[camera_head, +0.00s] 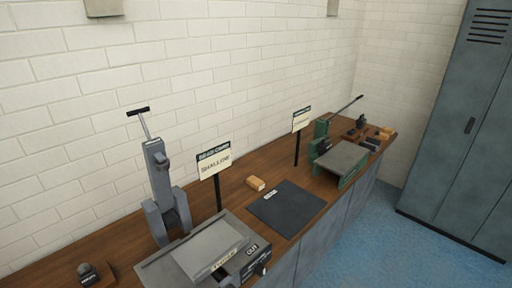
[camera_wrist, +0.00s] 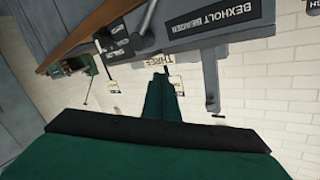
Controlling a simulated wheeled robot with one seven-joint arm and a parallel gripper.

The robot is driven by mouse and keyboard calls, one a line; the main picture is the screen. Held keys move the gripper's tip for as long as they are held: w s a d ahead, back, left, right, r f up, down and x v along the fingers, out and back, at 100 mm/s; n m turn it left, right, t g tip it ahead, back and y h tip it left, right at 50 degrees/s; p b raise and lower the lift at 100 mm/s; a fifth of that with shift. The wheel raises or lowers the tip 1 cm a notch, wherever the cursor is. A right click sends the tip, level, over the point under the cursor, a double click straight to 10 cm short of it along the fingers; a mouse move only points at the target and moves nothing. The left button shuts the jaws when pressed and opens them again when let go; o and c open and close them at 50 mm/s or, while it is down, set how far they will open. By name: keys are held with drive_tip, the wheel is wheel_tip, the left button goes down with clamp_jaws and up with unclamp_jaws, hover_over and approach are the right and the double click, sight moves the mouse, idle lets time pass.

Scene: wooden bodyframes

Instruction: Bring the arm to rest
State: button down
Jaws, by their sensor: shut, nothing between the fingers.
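My gripper (camera_wrist: 163,78) shows in the wrist view as green fingers drawn together, shut and empty, with a wide dark band and green body below them. The wrist view is upside down. A grey machine with a dark lettered plate (camera_wrist: 220,22) fills its top, beyond the fingertips. A small pale label (camera_wrist: 158,59) shows just past the fingertips. I cannot tell how far the fingers are from the machine. My arm and gripper do not show in the head view.
A wooden bench (camera_head: 235,205) runs along a white brick wall. On it stand a grey lever machine (camera_head: 160,190), a sign (camera_head: 214,161), a wooden block (camera_head: 255,183), a black mat (camera_head: 287,208) and a green lever machine (camera_head: 340,160). A blue-grey locker (camera_head: 460,130) stands right; the blue floor is clear.

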drive_tip(key=s+d+f+n+h, duration=0.1)
drive_tip(key=s+d+f, duration=0.2)
drive_tip(key=s, duration=0.9)
drive_tip(key=s+d+f+n+g+h, duration=0.1)
drive_tip(key=s+d+f+h, duration=0.1)
drive_tip(key=s, duration=1.1)
drive_tip(key=shift+s+d+f+n, duration=0.35)
drive_tip(key=shift+d+f, duration=0.2)
drive_tip(key=shift+d, duration=0.7)
